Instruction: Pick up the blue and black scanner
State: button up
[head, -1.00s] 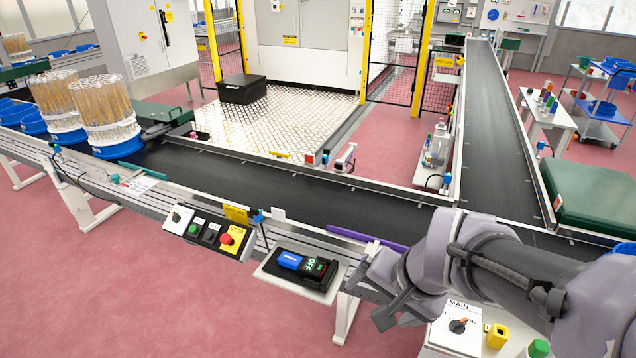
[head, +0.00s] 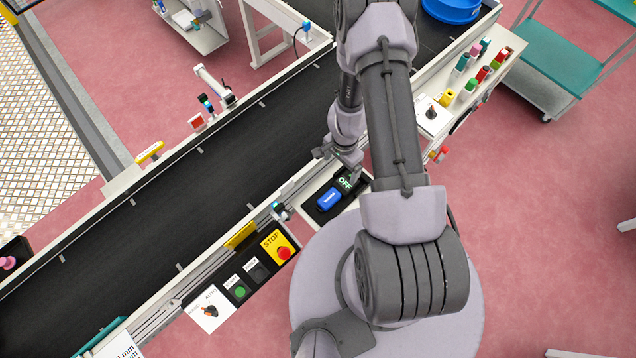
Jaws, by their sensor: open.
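The fingers partly overlap the tray's far corner in this view. I cannot tell the height between fingers and scanner.
The black conveyor belt (head: 190,190) runs diagonally behind the tray. A control panel (head: 240,285) with a red stop button (head: 284,253) sits to the lower left. A white switch box (head: 433,116) and several coloured bottles stand to the upper right.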

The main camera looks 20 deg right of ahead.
aim_at(340, 188)
jog(key=f+b, duration=0.8)
jog(key=d+f+b, duration=0.1)
jog(key=f+b, duration=0.3)
jog(key=f, duration=0.1)
jog(key=shift+b, duration=0.35)
jog(key=f+b, duration=0.2)
jog(key=b, duration=0.1)
jog(key=f+b, duration=0.3)
jog(key=shift+s, duration=0.2)
jog(key=shift+r+p, duration=0.3)
jog(key=c, duration=1.8)
jog(key=shift+o, duration=0.2)
jog(key=shift+r, duration=0.15)
